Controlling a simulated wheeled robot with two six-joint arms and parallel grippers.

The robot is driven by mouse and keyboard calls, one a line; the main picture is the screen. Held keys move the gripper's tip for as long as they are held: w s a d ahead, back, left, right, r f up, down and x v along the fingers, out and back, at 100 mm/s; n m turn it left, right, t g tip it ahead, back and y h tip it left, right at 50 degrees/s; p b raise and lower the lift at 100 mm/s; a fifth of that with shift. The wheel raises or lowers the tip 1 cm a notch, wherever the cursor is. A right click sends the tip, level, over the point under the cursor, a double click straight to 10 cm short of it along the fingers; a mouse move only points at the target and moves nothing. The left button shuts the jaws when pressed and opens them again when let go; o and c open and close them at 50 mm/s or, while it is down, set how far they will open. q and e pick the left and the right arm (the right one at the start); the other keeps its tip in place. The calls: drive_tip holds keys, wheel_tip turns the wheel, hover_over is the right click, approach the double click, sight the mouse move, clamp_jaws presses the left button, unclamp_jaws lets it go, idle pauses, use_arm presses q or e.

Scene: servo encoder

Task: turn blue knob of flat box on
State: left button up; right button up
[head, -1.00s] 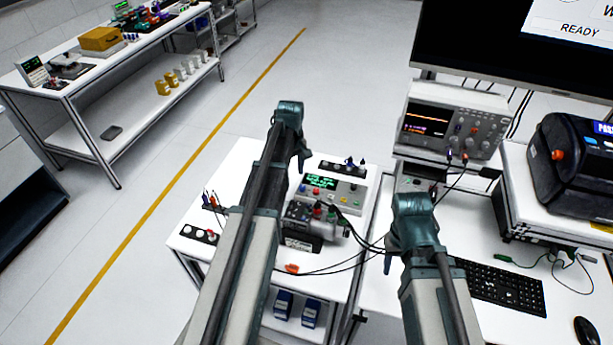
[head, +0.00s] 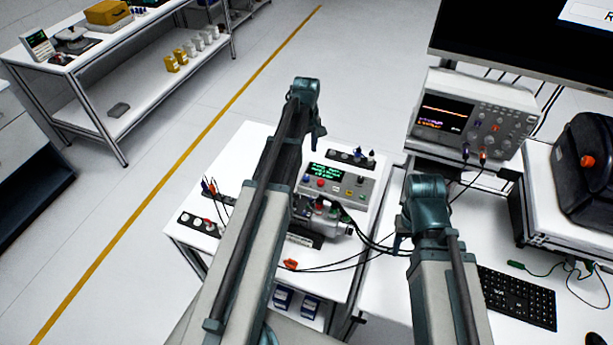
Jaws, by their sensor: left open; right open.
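The flat grey box (head: 345,190) with a lit green display lies on the white cart top. Small coloured knobs and buttons show on its front, including a red one (head: 320,183). I cannot clearly make out a blue knob on it; a small bluish piece (head: 358,154) stands on the dark strip behind the box. My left gripper (head: 319,136) hangs above the cart, in front of the box's back left area in the picture, apart from it and open. My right gripper (head: 399,243) is open and empty, right of the box near the cart's right edge. My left arm hides the box's left surroundings.
A grey motor-like device (head: 328,220) sits just before the box, with black cables running right. Dark strips with small parts (head: 199,224) lie at the cart's left. An oscilloscope (head: 472,115) and keyboard (head: 517,297) are on the right bench.

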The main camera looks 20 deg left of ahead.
sight(306, 177)
use_arm(q)
wheel_tip(306, 177, down, 12)
drive_tip(key=b, duration=1.1)
drive_tip(key=shift+f+b, duration=0.25)
drive_tip(key=shift+b, duration=0.1)
use_arm(e)
wheel_tip(306, 177, down, 12)
drive_tip(key=shift+f, duration=0.2)
use_arm(q)
drive_tip(key=shift+r, duration=0.1)
drive_tip(key=shift+c, duration=0.2)
clamp_jaws()
